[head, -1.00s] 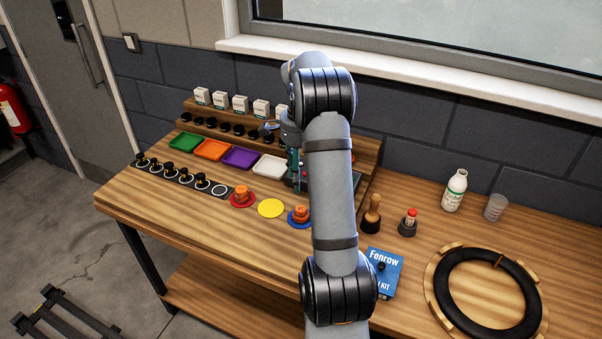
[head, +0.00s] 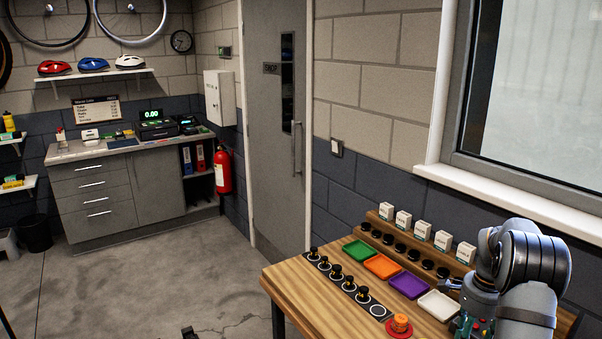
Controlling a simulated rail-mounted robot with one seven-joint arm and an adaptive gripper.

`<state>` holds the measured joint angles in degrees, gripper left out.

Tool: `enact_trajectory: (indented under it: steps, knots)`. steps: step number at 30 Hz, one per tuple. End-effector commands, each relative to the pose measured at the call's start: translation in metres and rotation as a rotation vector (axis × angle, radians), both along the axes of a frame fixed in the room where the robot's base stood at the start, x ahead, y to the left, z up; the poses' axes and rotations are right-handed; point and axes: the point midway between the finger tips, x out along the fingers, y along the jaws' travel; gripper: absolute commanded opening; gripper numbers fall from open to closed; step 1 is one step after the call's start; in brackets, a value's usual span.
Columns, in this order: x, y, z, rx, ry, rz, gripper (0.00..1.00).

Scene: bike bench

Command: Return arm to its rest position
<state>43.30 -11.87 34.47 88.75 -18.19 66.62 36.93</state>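My arm (head: 527,262) stands at the lower right of the head view, bent over the right part of the wooden bench. Its lower links are cut off by the frame's bottom edge. My gripper (head: 468,325) points down beside the white tray (head: 438,305), partly cut off at the bottom edge. I cannot tell whether its fingers are open or shut, or whether anything is between them.
The bench (head: 310,300) carries green (head: 358,251), orange (head: 382,266) and purple (head: 409,284) trays, a row of black valve-like pieces (head: 337,272), and an orange part on a red disc (head: 399,326). Small white boxes (head: 403,221) stand on the stepped rack behind. Open floor lies left.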

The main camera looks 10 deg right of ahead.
Motion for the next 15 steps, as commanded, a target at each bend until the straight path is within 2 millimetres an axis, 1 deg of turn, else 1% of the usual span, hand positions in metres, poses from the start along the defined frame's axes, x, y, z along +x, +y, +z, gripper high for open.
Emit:
enact_trajectory:
  steps: [1, 3, 10, 11, 15]
  knots:
    - [-0.002, 0.001, -0.011, 0.004, 0.006, 0.001, 0.47]
    - [-0.001, 0.001, -0.026, 0.004, 0.005, 0.001, 0.47]
    - [-0.001, 0.001, -0.074, 0.002, 0.002, 0.000, 0.47]
    - [0.001, 0.000, -0.063, -0.001, -0.003, -0.001, 0.47]
    - [0.001, -0.001, -0.047, -0.003, -0.005, 0.000, 0.47]
